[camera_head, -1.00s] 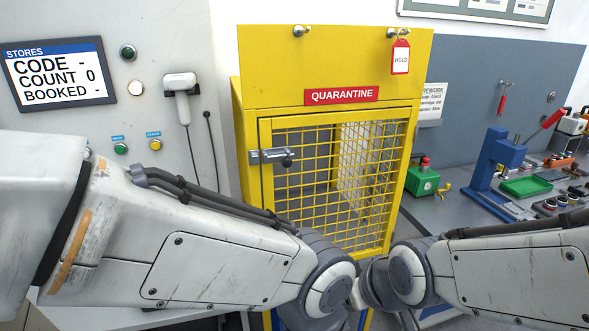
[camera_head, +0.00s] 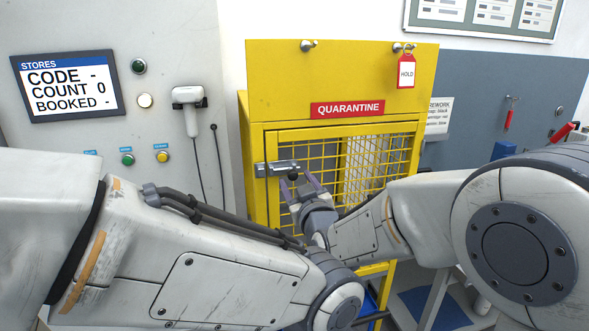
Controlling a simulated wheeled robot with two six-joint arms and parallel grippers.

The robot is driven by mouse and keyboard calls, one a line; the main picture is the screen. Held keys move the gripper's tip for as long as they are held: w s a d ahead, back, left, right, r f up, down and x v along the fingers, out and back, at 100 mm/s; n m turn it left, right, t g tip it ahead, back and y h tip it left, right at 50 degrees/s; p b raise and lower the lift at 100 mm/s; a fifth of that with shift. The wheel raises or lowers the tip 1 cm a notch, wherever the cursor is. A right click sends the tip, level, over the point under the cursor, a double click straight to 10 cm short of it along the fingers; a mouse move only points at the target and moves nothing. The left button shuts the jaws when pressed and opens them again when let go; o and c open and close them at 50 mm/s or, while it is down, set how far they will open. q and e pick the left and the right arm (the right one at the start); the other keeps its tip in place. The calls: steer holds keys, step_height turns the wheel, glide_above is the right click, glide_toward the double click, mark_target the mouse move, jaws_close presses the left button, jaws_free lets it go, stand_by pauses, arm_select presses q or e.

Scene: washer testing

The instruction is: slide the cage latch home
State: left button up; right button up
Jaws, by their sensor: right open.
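The yellow quarantine cage (camera_head: 262,85) stands in the middle, with a mesh door (camera_head: 397,152) that sits flush in its frame. The grey metal cage latch (camera_head: 268,168) is at the door's upper left, with a dark round knob (camera_head: 293,176). My right gripper (camera_head: 301,186) is open, its fingers pointing up at the latch, one on each side just below the knob. I cannot tell whether they touch it. My left arm crosses the lower left, and its gripper is out of view.
A stores panel with a screen (camera_head: 67,85), buttons and a hanging scanner (camera_head: 187,97) is at the left. A red HOLD tag (camera_head: 406,71) hangs from a hook on the cage's top right. My right arm covers much of the bench at right.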

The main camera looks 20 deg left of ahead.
mark_target(294, 177)
steer(key=shift+p+x, duration=0.65)
steer(key=shift+x, duration=1.55)
steer(key=shift+s, duration=0.1)
jaws_close()
